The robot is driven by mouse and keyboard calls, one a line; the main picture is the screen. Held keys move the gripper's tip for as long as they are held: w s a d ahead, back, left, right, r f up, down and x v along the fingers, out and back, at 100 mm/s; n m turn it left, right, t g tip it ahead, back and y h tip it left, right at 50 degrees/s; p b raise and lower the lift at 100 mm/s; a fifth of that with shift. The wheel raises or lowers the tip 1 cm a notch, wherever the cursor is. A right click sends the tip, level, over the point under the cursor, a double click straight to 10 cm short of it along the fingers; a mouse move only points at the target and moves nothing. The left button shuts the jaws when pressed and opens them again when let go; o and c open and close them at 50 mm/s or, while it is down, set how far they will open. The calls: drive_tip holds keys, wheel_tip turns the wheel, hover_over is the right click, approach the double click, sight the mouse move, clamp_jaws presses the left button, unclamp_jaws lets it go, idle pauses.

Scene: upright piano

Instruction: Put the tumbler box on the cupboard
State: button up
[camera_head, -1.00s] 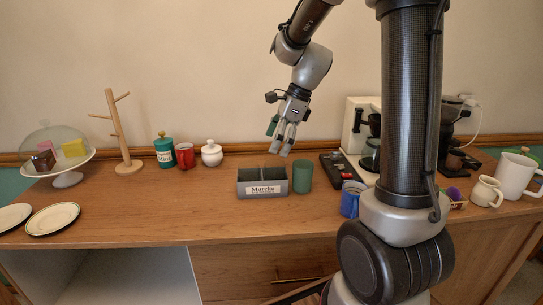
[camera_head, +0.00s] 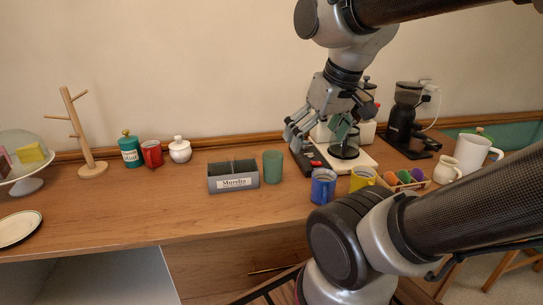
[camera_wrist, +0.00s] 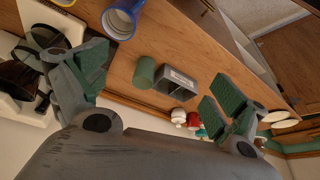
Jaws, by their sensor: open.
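The tumbler box, a dark grey two-compartment box (camera_head: 233,184) with a white label, sits on the wooden cupboard top (camera_head: 130,215). It also shows in the wrist view (camera_wrist: 176,84). A green tumbler (camera_head: 273,166) stands upright just right of the box; it also shows in the wrist view (camera_wrist: 145,72). My gripper (camera_head: 318,130) is open and empty, raised to the right of the box, in front of the coffee maker. In the wrist view, the box and tumbler appear beyond the gap between the open green-padded fingers (camera_wrist: 157,92). The inside of the box is dark and unclear.
A blue mug (camera_head: 322,187), a yellow mug (camera_head: 363,178) and a coffee maker (camera_head: 350,152) stand right of the tumbler. A teal canister (camera_head: 130,150), red mug (camera_head: 152,154) and white pot (camera_head: 180,150) stand behind left. The wood in front of the box is clear.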

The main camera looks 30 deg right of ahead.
drive_tip(key=w+a+f+m+g+y, duration=0.2)
drive_tip(key=w+a+f+m+y, duration=0.2)
drive_tip(key=w+m, duration=0.55)
drive_tip(key=m+y, duration=0.5)
drive_tip(key=m, duration=0.7)
approach(237, 164)
wheel_tip(237, 164, down, 3)
drive_tip(key=w+a, duration=0.1)
drive_tip(key=shift+w+a+f+t, duration=0.15)
drive_tip(key=shift+w+a+f, duration=0.2)
drive_tip(key=shift+a, duration=0.15)
drive_tip(key=shift+w+a+f+t, duration=0.15)
drive_tip(key=shift+w+a+f, duration=0.05)
drive_tip(key=shift+a+f, duration=0.2)
drive_tip(key=x, duration=0.5)
drive_tip(key=shift+w, duration=0.2)
drive_tip(key=c, duration=1.5)
wheel_tip(237, 164, up, 10)
drive_tip(key=shift+w+d+f+m+t+h, duration=0.35)
drive_tip(key=shift+w+f+m+t+h, duration=0.7)
drive_tip(key=shift+w+m, duration=0.85)
drive_tip(key=shift+w+d+f+m+t+h, duration=0.35)
drive_tip(key=shift+w+f+m+t+h, duration=0.65)
drive_tip(key=shift+w+m, duration=0.85)
drive_tip(key=shift+w+d+f+m+t+h, duration=0.35)
drive_tip(key=shift+w+f+m+t+h, duration=0.4)
drive_tip(key=shift+w+m+h, duration=0.8)
